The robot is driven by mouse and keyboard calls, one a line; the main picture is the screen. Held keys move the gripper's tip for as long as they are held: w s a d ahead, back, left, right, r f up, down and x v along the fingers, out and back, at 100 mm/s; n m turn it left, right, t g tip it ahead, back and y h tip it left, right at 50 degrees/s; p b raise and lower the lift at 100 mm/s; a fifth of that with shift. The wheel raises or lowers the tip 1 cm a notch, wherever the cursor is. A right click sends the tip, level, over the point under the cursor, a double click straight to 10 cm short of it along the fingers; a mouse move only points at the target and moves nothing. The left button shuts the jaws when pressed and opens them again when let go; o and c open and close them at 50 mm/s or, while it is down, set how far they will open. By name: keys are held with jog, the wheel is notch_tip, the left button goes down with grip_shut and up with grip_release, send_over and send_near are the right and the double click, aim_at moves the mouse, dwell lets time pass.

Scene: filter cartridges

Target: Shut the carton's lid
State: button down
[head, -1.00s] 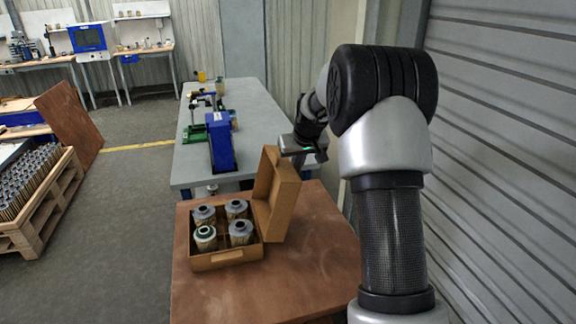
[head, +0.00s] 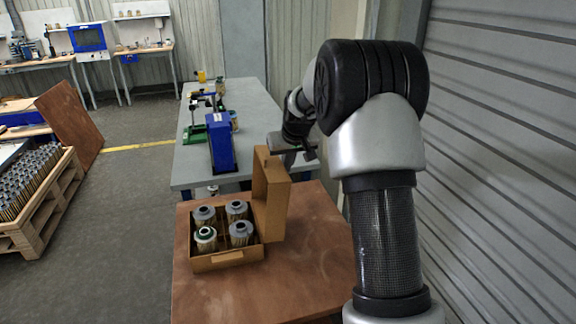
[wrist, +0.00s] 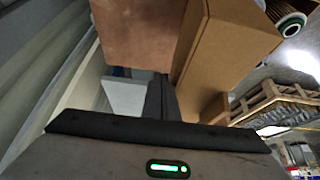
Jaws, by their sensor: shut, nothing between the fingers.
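The cardboard carton (head: 228,260) stands on the brown table with its lid (head: 271,205) up, roughly upright along the right side. Several filter cartridges (head: 240,232) stand in its compartments; one at the front left has a green top. My gripper (head: 284,147) is behind the upper part of the lid, at its right, and partly hidden by it. In the wrist view the lid (wrist: 228,50) fills the right of centre, beside my shut, empty fingers (wrist: 162,98). I cannot tell whether they touch it.
The brown tabletop (head: 310,270) is clear to the right and front of the carton. A grey bench (head: 250,110) with a blue device (head: 221,142) stands behind. A ribbed wall (head: 500,170) is close on the right. A wooden crate of cartridges (head: 40,205) is at left.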

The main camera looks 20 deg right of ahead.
aim_at(276, 161)
jog(key=shift+a+r, duration=0.15)
jog(key=shift+a, duration=0.15)
jog(key=shift+a+r+p, duration=0.15)
jog(key=shift+a+r, duration=0.15)
jog(key=shift+a, duration=0.35)
jog(key=shift+a+r+p, duration=0.15)
jog(key=shift+a+r, duration=0.1)
jog(key=shift+a, duration=0.5)
jog(key=shift+a+r, duration=0.25)
jog(key=shift+a, duration=0.4)
jog(key=shift+a+r, duration=0.2)
jog(key=shift+a, duration=0.7)
jog(key=shift+a+r, duration=0.15)
jog(key=shift+a, duration=1.3)
